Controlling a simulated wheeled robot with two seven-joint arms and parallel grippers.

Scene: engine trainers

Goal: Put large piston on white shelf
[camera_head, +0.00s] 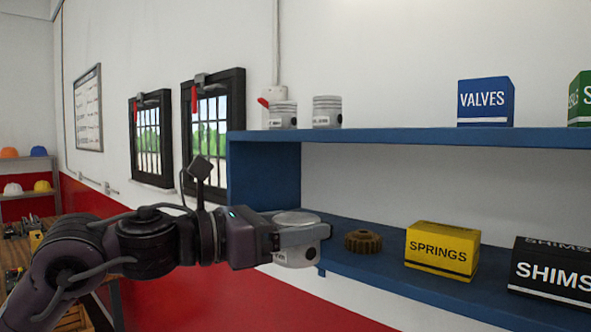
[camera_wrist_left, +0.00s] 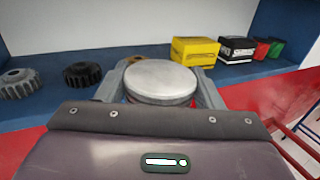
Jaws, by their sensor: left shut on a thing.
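A large silver piston (camera_head: 296,254) is between the fingers of my left gripper (camera_head: 303,237), which is shut on it. The piston's round top (camera_wrist_left: 160,79) faces up in the left wrist view, with a finger on either side. I hold it in front of the left end of the blue shelf unit's lower board (camera_head: 375,262). Two more silver pistons (camera_head: 327,112) (camera_head: 283,114) stand on the upper blue board (camera_head: 400,135). No white shelf is clear in these views. My right gripper is not in view.
A brown gear (camera_head: 363,241), a yellow SPRINGS box (camera_head: 442,250) and a black SHIMS box (camera_head: 555,270) stand on the lower board. A blue VALVES box (camera_head: 486,102) stands above. Dark gears (camera_wrist_left: 82,75) show in the wrist view. A shelf with hard hats (camera_head: 25,160) is far left.

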